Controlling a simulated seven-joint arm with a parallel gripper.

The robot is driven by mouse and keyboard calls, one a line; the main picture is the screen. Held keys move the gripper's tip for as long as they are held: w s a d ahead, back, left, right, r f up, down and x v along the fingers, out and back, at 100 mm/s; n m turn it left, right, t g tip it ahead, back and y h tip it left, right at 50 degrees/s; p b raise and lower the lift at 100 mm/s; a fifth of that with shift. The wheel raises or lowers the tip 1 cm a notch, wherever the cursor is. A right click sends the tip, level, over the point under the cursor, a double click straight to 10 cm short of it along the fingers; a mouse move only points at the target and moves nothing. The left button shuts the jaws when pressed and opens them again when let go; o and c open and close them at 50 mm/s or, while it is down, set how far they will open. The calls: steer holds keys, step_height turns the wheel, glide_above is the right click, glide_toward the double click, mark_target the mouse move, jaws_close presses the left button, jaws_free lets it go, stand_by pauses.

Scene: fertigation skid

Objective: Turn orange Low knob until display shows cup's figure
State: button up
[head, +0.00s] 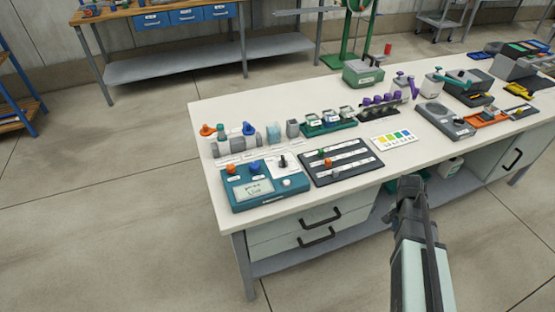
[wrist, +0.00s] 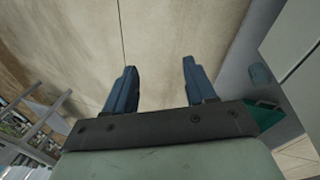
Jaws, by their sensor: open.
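A teal control box (head: 240,204) sits at the front left corner of the white bench. On its top are an orange knob (head: 231,169), a blue knob (head: 255,167) and a small display (head: 253,188) whose writing is too small to read for sure. Several small cups and bottles stand behind it, among them a grey cup (head: 292,128) and a pale blue one (head: 273,132); no figure on them is readable. My gripper (head: 411,184) is in front of the bench, right of the box and apart from it. In the wrist view its two blue fingers (wrist: 158,85) are spread and empty.
A black slider panel (head: 341,160) lies right of the box, with a colour chart (head: 393,138) beyond it. Drawers with black handles (head: 321,218) face the front. A green tray of jars (head: 330,122) and other devices fill the bench's back and right.

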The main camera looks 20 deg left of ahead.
steer(key=w+a+r+m+t, duration=0.25)
steer(key=w+r, duration=0.45)
steer(key=r, duration=0.4)
steer(key=w+a+r+y, duration=0.1)
steer(key=w+a+r, duration=0.2)
steer(key=a+r, duration=0.65)
step_height(320, 180, up, 10)
steer(key=g+y, duration=0.5)
glide_above(230, 166)
steer(key=w+d, duration=0.4)
steer(key=shift+m, duration=0.35)
steer(key=x, duration=1.3)
steer(key=shift+w, duration=0.15)
